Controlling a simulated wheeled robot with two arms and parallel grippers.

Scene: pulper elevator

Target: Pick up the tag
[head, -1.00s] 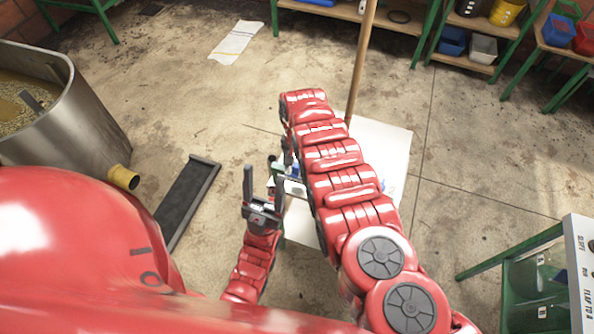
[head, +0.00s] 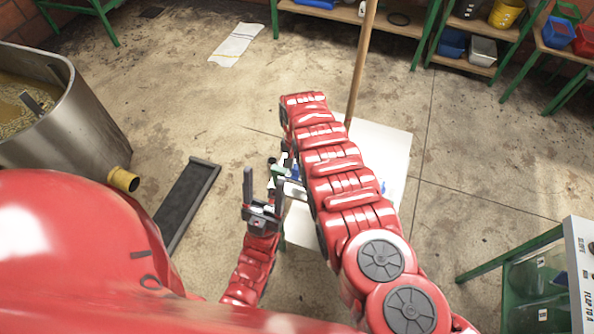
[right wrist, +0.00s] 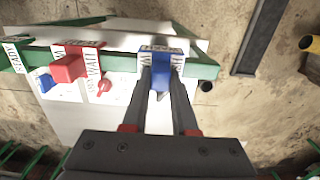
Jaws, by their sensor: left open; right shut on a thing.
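A blue tag (right wrist: 161,60) with white lettered faces sits at the green rail (right wrist: 120,55) in the right wrist view. My right gripper (right wrist: 162,78) is shut on this blue tag; whether it still touches the rail I cannot tell. A red tag (right wrist: 68,68) with lettered white faces is on the rail to the left. In the head view my right gripper is mostly hidden behind its own red arm. My left gripper (head: 263,188) is open and empty, its fingers pointing up the picture, just left of the right gripper.
A white panel (head: 388,145) lies beyond my right arm, with a wooden pole (head: 360,65) near it. A steel vat (head: 85,125) with a yellow spout and a dark tray (head: 188,203) stand left.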

